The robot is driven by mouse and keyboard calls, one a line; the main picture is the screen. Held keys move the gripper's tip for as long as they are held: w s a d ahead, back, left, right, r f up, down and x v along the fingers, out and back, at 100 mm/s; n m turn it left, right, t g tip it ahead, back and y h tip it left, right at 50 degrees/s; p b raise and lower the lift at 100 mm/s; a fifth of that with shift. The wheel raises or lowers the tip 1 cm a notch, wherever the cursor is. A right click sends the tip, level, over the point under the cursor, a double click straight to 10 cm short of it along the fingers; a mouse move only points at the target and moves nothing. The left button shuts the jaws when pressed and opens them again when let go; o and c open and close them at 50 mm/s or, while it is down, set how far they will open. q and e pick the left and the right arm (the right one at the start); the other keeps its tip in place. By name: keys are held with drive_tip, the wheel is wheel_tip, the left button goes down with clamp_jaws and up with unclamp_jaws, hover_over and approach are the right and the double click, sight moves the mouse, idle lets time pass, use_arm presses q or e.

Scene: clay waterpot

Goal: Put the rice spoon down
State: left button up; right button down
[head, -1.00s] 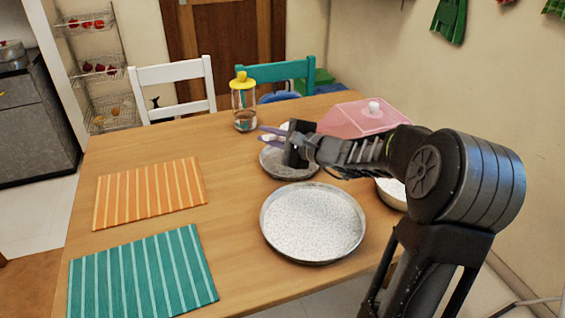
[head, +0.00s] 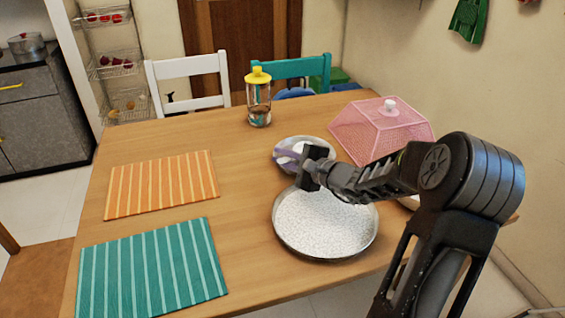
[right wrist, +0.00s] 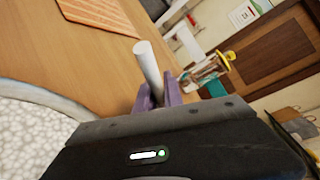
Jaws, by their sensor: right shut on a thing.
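My right gripper (head: 287,156) is in front of the small metal plate (head: 322,142) in the head view, with its purple fingers over the plate's left part. It is shut on a white, rod-like piece that I take to be the rice spoon (right wrist: 147,60). In the right wrist view this piece sticks up between the purple fingers (right wrist: 158,92). The rest of the spoon is hidden by the gripper. I cannot tell whether the spoon touches the plate. My left gripper is not in view.
A large round pan of white grains (head: 325,225) is close below my right forearm. A pink mesh cover (head: 385,130) stands to the right, a yellow-lidded jar (head: 258,100) behind. Orange (head: 162,184) and teal (head: 152,275) mats lie left. Wood is bare between mats and pan.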

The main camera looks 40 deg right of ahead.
drive_tip(key=shift+f, duration=0.9)
drive_tip(key=shift+f, duration=0.2)
drive_tip(key=c, duration=1.5)
unclamp_jaws()
drive_tip(key=shift+o, duration=0.2)
drive_tip(key=shift+r, duration=0.1)
drive_tip(key=shift+r, duration=0.1)
drive_tip(key=v, duration=1.2)
